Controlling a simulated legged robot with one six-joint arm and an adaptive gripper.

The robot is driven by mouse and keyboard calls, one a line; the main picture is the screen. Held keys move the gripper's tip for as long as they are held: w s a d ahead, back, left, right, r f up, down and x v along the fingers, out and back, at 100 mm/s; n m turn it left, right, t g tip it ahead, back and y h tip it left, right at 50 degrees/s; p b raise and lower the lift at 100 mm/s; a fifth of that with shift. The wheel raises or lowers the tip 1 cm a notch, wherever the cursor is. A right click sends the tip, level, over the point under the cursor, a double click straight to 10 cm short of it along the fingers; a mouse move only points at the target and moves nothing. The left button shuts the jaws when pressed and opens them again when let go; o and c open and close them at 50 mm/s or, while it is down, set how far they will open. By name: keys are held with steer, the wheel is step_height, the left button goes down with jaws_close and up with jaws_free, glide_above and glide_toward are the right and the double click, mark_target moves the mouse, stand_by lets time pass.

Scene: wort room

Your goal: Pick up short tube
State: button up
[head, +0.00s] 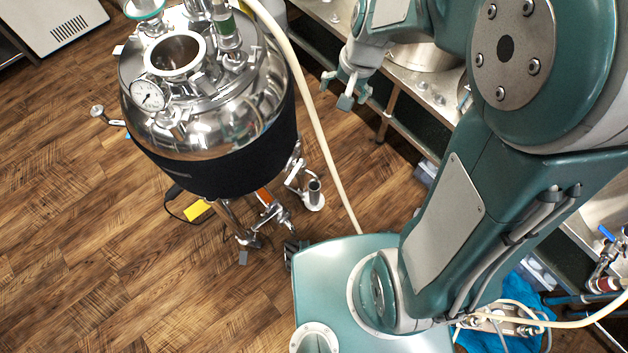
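My gripper (340,91) is at the upper middle, at the front edge of the steel bench. Its fingers point down, look spread apart, and no object shows between them. I cannot surely identify the short tube. A short upright metal pipe piece (314,190) shows low beside the vessel, well below my gripper in the picture. Small metal fittings (421,84) lie on the bench to the right of my gripper. My arm hides part of the bench.
A large steel vessel (205,135) with a gauge (148,95) and open port stands left of my gripper. A pale hose (315,115) runs down between them. The steel bench (400,76) runs along the upper right. Wooden floor (60,220) is clear at left.

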step_height(320, 180, down, 6)
steer(key=w+a+m+g, duration=0.1)
steer(key=w, duration=0.2)
steer(key=m+g+y, duration=0.1)
steer(key=m+g, duration=0.2)
steer(key=m, duration=0.1)
glide_toward(315, 184)
step_height(315, 184, down, 4)
steer(key=shift+s+a+x, duration=0.15)
steer(key=shift+a+x, duration=0.05)
steer(key=shift+x, duration=1.55)
steer(key=shift+s+a+x, duration=0.1)
steer(key=shift+a+x, duration=0.05)
steer(key=shift+x, duration=1.6)
steer(key=shift+r, duration=0.15)
jaws_close()
